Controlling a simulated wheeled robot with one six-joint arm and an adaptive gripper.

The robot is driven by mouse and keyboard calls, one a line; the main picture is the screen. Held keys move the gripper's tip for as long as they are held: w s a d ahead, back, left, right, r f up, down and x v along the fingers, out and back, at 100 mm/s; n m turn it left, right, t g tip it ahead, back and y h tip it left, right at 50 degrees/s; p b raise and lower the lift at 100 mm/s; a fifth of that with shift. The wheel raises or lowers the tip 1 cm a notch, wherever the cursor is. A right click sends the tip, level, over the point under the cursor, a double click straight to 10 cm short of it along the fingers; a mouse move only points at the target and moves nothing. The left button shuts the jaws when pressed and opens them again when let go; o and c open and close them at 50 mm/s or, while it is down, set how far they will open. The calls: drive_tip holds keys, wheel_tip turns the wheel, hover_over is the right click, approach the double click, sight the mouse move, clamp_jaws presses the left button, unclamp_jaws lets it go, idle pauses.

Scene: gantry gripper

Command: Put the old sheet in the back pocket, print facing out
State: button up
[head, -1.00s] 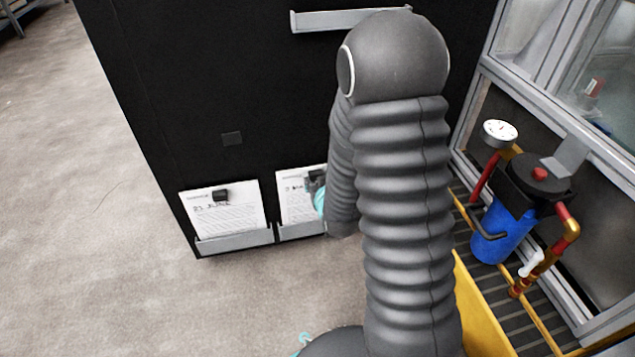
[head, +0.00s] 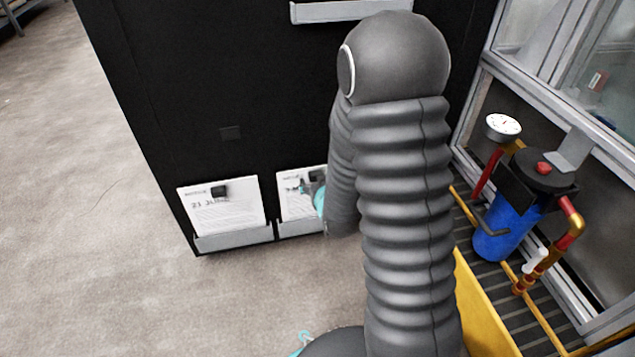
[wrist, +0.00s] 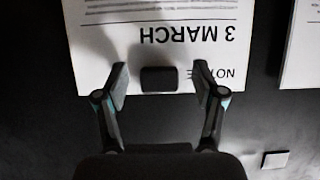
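A white sheet headed "NOTICE 3 MARCH" (wrist: 165,50) hangs on the black panel, upside down in the wrist view; in the head view this sheet (head: 290,207) stands in the right lower grey pocket (head: 300,228), partly hidden by my arm. A small black clip or magnet (wrist: 159,79) sits at its top edge. My gripper (wrist: 161,85) is open, one finger on each side of this black piece; contact cannot be told. A second sheet, dated 21 June (head: 225,215), stands print outward in the left grey pocket (head: 235,240). Which pocket is the back one is unclear.
A grey ledge or pocket (head: 345,12) is higher on the black panel (head: 200,70). A blue filter housing (head: 503,228) with red and brass pipes and a gauge (head: 503,127) stands right of my arm. Floor at left (head: 80,230) is clear.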

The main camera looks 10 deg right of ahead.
drive_tip(key=shift+r, duration=5.05)
drive_tip(key=shift+f, duration=0.15)
drive_tip(key=s+f+g+p, duration=0.1)
drive_tip(key=s+f+g, duration=0.1)
drive_tip(key=s+g, duration=0.3)
drive_tip(key=s+f+g, duration=0.2)
drive_tip(key=s+f, duration=0.1)
drive_tip(key=s, duration=0.3)
drive_tip(key=s+f+p+v, duration=0.1)
drive_tip(key=p+v, duration=0.8)
drive_tip(key=v, duration=2.4)
drive_tip(key=shift+s, duration=0.4)
